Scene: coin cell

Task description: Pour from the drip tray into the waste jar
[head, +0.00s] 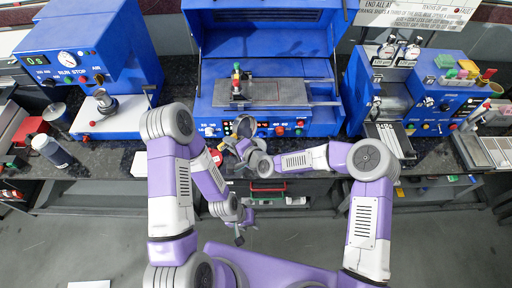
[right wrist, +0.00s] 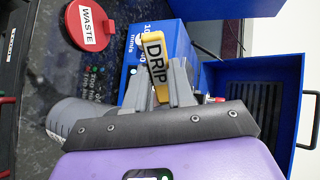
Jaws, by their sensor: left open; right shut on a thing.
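My right gripper (right wrist: 160,88) is shut on the yellow handle of the drip tray (right wrist: 157,58), which carries a DRIP label. The tray's body is mostly hidden in the right wrist view. In the head view my right gripper (head: 243,147) is in front of the central blue machine, and I cannot make out the tray's tilt or contents. The waste jar (right wrist: 88,24) shows as a red round top with a white WASTE label, apart from the tray. In the head view it is partly hidden beside my left arm (head: 215,157). My left gripper (head: 240,232) is open and empty, low before the bench.
The central blue machine (head: 270,122) stands behind the right gripper. Other blue machines stand left (head: 95,60) and right (head: 445,95). The floor in front is clear.

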